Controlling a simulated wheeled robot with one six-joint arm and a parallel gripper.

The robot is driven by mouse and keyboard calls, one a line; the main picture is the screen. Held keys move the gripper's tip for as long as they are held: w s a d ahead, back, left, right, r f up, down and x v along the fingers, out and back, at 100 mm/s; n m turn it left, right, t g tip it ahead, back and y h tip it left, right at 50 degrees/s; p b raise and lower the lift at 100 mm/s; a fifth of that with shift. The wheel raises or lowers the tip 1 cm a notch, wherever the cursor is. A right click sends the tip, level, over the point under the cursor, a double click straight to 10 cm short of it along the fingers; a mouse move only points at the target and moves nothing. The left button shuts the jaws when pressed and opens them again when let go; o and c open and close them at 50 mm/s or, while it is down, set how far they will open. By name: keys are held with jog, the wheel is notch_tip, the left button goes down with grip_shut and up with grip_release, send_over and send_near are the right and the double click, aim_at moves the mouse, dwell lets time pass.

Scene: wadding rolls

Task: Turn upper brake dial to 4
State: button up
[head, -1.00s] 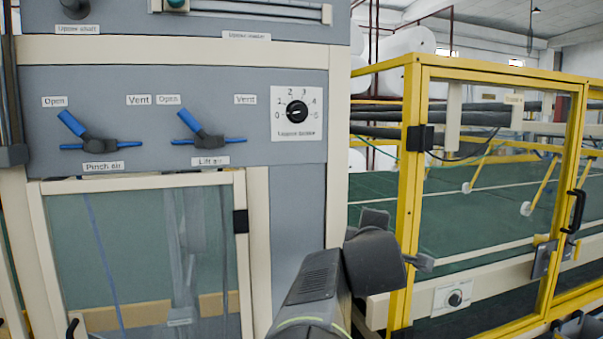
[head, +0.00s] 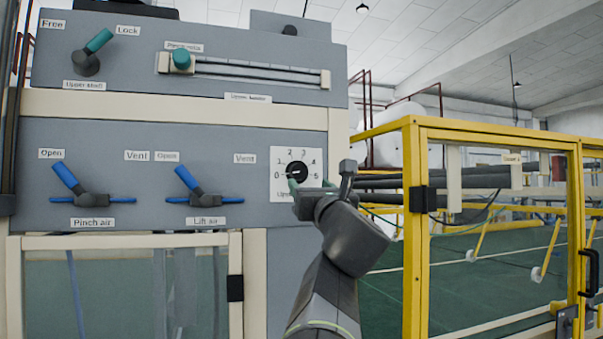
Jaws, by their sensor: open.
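The upper brake dial (head: 297,172) is a round black knob on a white scale plate marked 0 to 5, on the grey panel. Its small white mark seems to lie toward the 0 side, though it is too small to read surely. My gripper (head: 309,186) is open, just below and right of the knob in the picture. Its fingers cover the lower part of the plate and most of its label. I cannot tell whether a finger touches the knob.
Blue-handled Pinch air (head: 78,190) and Lift air (head: 196,188) valves sit left of the dial. A green-handled lever (head: 92,52) and a slider (head: 181,60) are above. A yellow-framed guard door (head: 414,230) stands to the right.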

aim_at(300, 174)
jog(key=p+x, duration=0.1)
jog(key=x, duration=0.6)
jog(key=shift+w+p, duration=0.15)
jog(key=shift+p, duration=0.15)
jog(key=c, duration=1)
